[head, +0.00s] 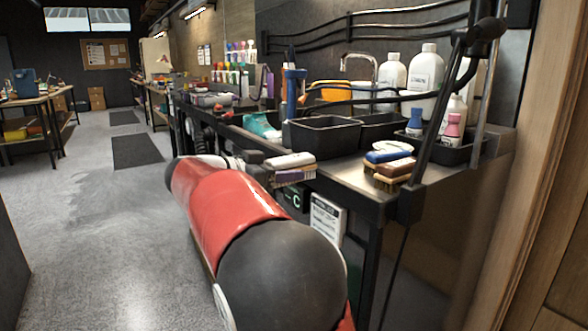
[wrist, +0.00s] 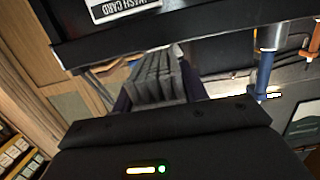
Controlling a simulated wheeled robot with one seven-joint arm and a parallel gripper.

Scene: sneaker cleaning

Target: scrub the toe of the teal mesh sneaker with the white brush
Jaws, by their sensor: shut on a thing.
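The teal sneaker (head: 262,126) lies on the workbench in the head view, left of the black bins. A white-topped brush (head: 290,160) with brownish-purple bristles below it is at the bench's front edge, in front of the sneaker. The sneaker cannot be made out in the wrist view.
Black bins (head: 324,138) stand behind the brush. Other brushes (head: 388,158) lie at the bench's right corner beside a dark post. White bottles (head: 425,70) and a faucet (head: 362,62) are behind. A card (head: 327,218) hangs below the front edge. Open floor is left.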

